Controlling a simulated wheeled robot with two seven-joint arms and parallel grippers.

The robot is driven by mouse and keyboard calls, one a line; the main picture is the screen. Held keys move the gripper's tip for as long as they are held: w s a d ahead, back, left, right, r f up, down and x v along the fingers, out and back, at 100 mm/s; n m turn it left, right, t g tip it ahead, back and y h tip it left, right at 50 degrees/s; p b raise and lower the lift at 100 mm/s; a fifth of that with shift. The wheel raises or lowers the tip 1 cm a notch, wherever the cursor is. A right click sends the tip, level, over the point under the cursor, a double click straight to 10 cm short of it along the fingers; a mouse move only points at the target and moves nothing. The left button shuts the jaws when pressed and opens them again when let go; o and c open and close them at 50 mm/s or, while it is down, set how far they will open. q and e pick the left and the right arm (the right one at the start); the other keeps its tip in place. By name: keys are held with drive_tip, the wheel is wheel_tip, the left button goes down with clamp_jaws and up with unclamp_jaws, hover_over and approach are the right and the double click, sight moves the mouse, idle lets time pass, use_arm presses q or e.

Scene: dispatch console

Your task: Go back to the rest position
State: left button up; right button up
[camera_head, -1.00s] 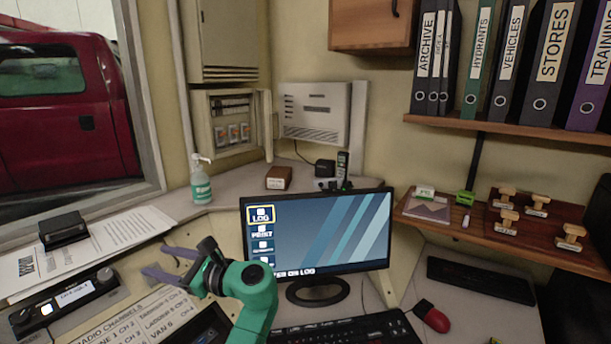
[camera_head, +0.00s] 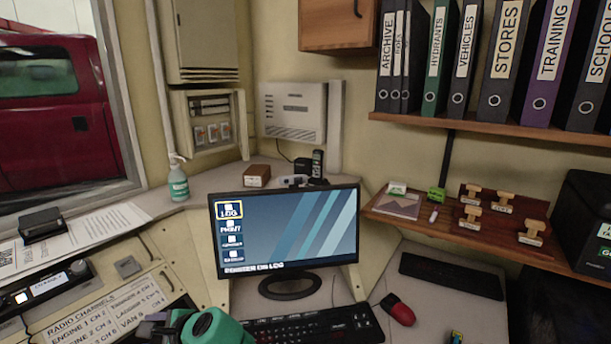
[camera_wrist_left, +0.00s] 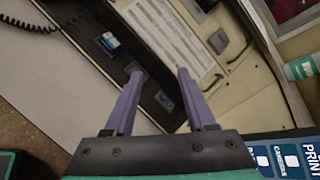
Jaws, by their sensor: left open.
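My left gripper (camera_wrist_left: 158,74) is open in the left wrist view, with two purple fingers apart and nothing between them. Below the fingers are the dark radio panel and the white channel list. My right gripper is not in view.
The monitor (camera_head: 290,235) stands behind the keyboard. A sanitizer bottle (camera_head: 178,180) is at the back left. A red mouse (camera_head: 398,309) lies right of the keyboard. Stamps and a wooden shelf (camera_head: 430,225) are at the right, with binders (camera_head: 505,60) above.

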use_arm(q)
drive_tip(key=s+f+n+h, duration=0.2)
drive_tip(key=s+f, duration=0.1)
drive_tip(key=s+d+f+n+h, duration=0.1)
drive_tip(key=s+f+n+h, duration=0.1)
drive_tip(key=s+f, duration=0.1)
drive_tip(key=s+d+f+n+h, duration=0.1)
drive_tip(key=s+f, duration=0.2)
drive_tip(key=f, duration=0.1)
drive_tip(key=shift+f+n+h, duration=0.35)
drive_tip(key=shift+n+h, duration=0.05)
drive_tip(key=s+d+f+n+g+h, duration=0.1)
drive_tip(key=s+d+f+n+h, duration=0.2)
drive_tip(key=s+d+n+h, duration=0.5)
drive_tip(key=s+a+f+m+g+y+b, duration=0.1)
drive_tip(key=s+f, duration=0.2)
drive_tip(key=f, duration=1.1)
drive_tip(key=s+f+m+y+b, duration=0.1)
drive_tip(key=s+f+m+b, duration=0.1)
drive_tip(key=f, duration=1.1)
drive_tip(key=s+a+f+g+b, duration=0.1)
drive_tip(key=s+a+f, duration=0.1)
drive_tip(key=s+f, duration=1.2)
drive_tip(key=shift+s+a, duration=0.35)
drive_tip(key=shift+s, duration=0.4)
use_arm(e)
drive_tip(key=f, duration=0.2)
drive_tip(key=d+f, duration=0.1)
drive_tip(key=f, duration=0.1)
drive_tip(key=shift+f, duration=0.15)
